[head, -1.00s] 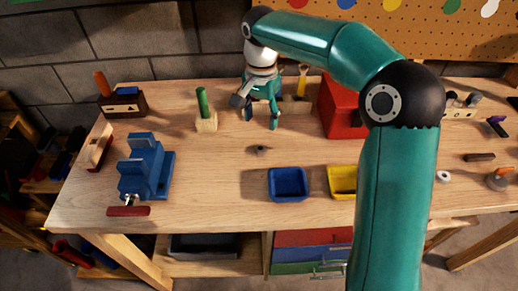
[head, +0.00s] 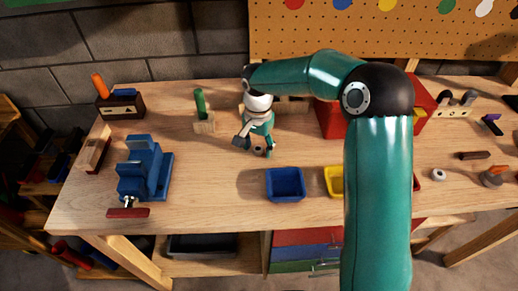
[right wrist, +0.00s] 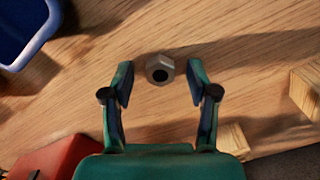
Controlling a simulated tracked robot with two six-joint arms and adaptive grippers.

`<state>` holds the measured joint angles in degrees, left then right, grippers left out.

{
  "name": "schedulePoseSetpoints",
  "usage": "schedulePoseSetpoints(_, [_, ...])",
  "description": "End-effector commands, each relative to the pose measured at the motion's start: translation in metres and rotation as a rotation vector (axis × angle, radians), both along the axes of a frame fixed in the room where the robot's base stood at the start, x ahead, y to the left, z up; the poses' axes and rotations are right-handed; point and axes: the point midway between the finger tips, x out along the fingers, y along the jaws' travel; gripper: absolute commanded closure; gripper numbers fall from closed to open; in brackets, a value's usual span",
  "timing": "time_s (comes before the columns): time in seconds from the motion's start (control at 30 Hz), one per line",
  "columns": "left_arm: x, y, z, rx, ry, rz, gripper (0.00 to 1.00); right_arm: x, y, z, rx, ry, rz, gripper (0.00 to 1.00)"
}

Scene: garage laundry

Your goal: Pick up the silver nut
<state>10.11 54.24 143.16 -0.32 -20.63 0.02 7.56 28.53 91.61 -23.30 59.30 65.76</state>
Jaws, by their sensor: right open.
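The silver nut (right wrist: 160,69) is a hexagonal piece with a dark hole, lying flat on the wooden workbench. In the head view the nut (head: 258,150) is small and partly framed by my fingers. My right gripper (head: 255,147) is open above it, pointing down. In the right wrist view the open fingers of the right gripper (right wrist: 159,80) stand on either side of the nut, near their tips, with a gap on both sides. Nothing is held. My left gripper is not in view.
A blue bin (head: 285,184) stands in front of the nut, with a yellow bin (head: 334,180) to its right, partly behind my arm. A wooden block with a green handle (head: 204,123) stands behind left. A blue vise (head: 145,170) is at the left. A red box (head: 331,120) is behind right.

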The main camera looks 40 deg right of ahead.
Motion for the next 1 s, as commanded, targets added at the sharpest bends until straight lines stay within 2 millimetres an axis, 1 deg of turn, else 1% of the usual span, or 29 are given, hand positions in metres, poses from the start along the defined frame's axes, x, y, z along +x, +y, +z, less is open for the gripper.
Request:
schedulePoseSetpoints(0.13, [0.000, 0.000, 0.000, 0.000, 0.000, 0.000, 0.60, 0.000, 0.000, 0.000, 0.000, 0.000, 0.000, 0.41])
schedulePoseSetpoints(0.17, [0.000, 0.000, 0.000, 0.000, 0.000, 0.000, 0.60, 0.000, 0.000, 0.000, 0.000, 0.000, 0.000, 0.43])
schedulePoseSetpoints(0.2, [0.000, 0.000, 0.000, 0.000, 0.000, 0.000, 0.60, 0.000, 0.000, 0.000, 0.000, 0.000, 0.000, 0.49])
schedulePoseSetpoints(0.47, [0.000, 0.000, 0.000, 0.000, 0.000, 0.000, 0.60, 0.000, 0.000, 0.000, 0.000, 0.000, 0.000, 0.93])
schedulePoseSetpoints(0.5, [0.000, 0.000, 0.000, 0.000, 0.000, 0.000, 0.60, 0.000, 0.000, 0.000, 0.000, 0.000, 0.000, 0.99])
schedulePoseSetpoints(0.83, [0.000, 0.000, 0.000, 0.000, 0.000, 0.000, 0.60, 0.000, 0.000, 0.002, 0.000, -0.001, 0.000, 1.00])
schedulePoseSetpoints(1.0, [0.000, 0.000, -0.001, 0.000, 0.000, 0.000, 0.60, 0.001, 0.000, 0.011, 0.000, -0.004, -0.001, 1.00])
